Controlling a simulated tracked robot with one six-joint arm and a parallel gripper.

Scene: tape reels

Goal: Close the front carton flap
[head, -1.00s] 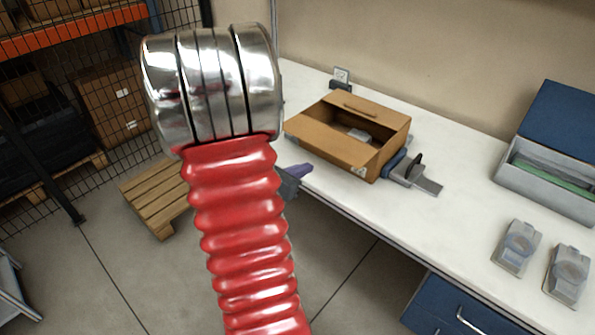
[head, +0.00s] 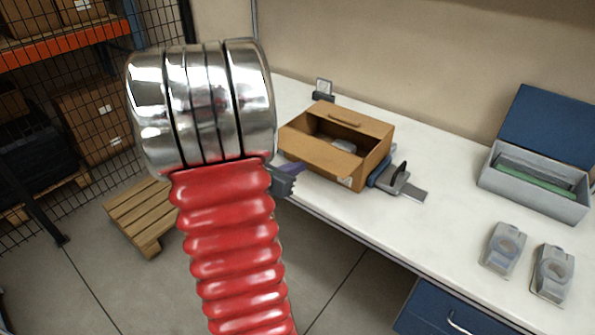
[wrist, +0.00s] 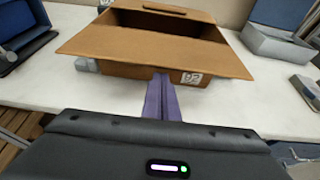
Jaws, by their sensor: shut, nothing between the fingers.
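The brown carton (head: 376,164) stands open on the white bench in the head view, and it also shows in the wrist view (wrist: 140,72). Its front flap (wrist: 150,52) slopes outward from the front wall, towards the wrist camera. The flap also shows in the head view (head: 318,153). My gripper (wrist: 162,76) has purple fingers, shut and empty, with the tips at the flap's near edge. I cannot tell whether they touch it. In the head view my gripper (head: 302,166) is at the carton's front, partly hidden by my arm.
A grey tape dispenser (head: 400,182) stands close to the carton's right side. A grey box with a blue lid (head: 535,190) and two grey reel holders (head: 504,247) (head: 552,272) are further right. A wooden pallet (head: 138,215) lies on the floor at left. The bench front is clear.

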